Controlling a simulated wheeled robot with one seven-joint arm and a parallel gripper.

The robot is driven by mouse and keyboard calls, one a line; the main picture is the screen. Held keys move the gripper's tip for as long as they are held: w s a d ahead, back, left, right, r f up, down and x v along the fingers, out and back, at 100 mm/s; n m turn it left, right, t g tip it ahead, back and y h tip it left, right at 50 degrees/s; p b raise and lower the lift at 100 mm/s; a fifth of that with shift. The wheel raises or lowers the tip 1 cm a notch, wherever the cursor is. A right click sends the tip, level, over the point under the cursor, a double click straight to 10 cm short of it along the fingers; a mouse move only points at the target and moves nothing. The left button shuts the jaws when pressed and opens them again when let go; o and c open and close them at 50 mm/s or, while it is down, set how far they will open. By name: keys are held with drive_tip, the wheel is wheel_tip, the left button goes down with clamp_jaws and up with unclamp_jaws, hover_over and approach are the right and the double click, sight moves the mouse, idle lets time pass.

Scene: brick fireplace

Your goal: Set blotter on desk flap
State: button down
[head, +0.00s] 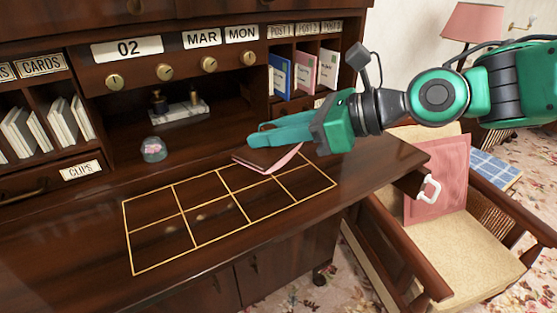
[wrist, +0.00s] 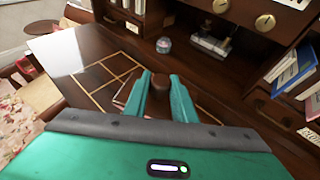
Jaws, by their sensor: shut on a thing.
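The blotter (head: 262,160) has a dark brown top and a pink edge along its right side. It is at the back right of the gold-lined grid on the dark wooden desk flap (head: 95,245); I cannot tell whether it touches the flap. My gripper (head: 262,136) reaches in from the right, its teal fingers shut on the blotter. In the wrist view, the gripper (wrist: 162,85) has the blotter's round brown knob (wrist: 161,73) between its fingertips, and the fingers hide much of the base. The flap (wrist: 72,52) also shows there.
A glass dome paperweight (head: 153,149) and an inkstand on a marble base (head: 178,112) stand behind the grid. Pigeonholes with cards and coloured booklets (head: 303,72) line the back. A chair (head: 440,240) stands at the right. Most of the grid is bare.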

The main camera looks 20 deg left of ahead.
drive_tip(key=w+d+f, duration=0.1)
drive_tip(key=w, duration=0.1)
drive_tip(key=w+d+f, duration=0.1)
drive_tip(key=w+f, duration=0.2)
drive_tip(key=w, duration=0.1)
drive_tip(key=shift+w+d+f, duration=0.15)
drive_tip(key=shift+w+d, duration=0.2)
drive_tip(key=shift+d, duration=0.05)
drive_tip(key=shift+f, duration=2)
drive_tip(key=c, duration=1.5)
unclamp_jaws()
drive_tip(key=shift+f, duration=0.1)
drive_tip(key=shift+o, duration=0.2)
drive_tip(key=v, duration=1.2)
